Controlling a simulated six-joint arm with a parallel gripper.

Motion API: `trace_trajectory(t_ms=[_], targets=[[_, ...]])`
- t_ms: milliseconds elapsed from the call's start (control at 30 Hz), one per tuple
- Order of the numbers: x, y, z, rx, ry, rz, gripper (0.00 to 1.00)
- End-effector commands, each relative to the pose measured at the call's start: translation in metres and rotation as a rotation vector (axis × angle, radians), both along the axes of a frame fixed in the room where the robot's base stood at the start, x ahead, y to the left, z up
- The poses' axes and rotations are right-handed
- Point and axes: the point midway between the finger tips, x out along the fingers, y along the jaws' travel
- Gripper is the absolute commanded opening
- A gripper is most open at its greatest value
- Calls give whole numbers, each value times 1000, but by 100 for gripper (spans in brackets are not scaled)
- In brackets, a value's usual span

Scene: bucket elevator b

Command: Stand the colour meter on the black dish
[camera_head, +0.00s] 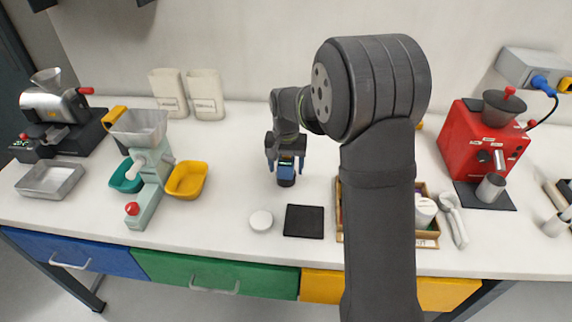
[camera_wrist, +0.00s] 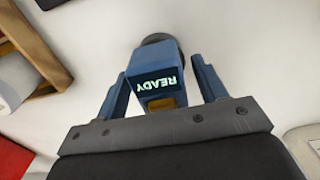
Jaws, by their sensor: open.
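The colour meter (camera_head: 286,174) is a small blue device with a dark round end, standing on the white bench under my gripper. In the wrist view the meter (camera_wrist: 157,80) shows a lit READY display and an orange button. My gripper (camera_head: 286,160) is open, with one blue finger on each side of the meter; the fingers also show in the wrist view (camera_wrist: 162,85). A gap shows beside the right finger; contact on the left is unclear. The black dish (camera_head: 304,221) is a flat black square in front of the meter, slightly right, and looks empty.
A white round disc (camera_head: 261,220) lies left of the dish. A wooden tray (camera_head: 427,239) with a white cup (camera_head: 425,211) stands right, partly hidden by my arm. A green grinder (camera_head: 150,180) and yellow bowl (camera_head: 187,180) stand left. Bench is clear between bowl and meter.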

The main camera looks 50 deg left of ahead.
Motion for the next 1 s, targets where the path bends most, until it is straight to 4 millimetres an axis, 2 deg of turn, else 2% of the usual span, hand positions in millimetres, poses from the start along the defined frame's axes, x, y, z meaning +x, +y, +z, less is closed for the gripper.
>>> trace_trajectory(t_ms=[167, 500, 700, 1000], targets=[[0, 1, 13, 4, -2, 0, 65], [0, 1, 85, 5, -2, 0, 65], [0, 0, 116, 3, -1, 0, 65], [0, 0, 126, 0, 0, 0, 65]])
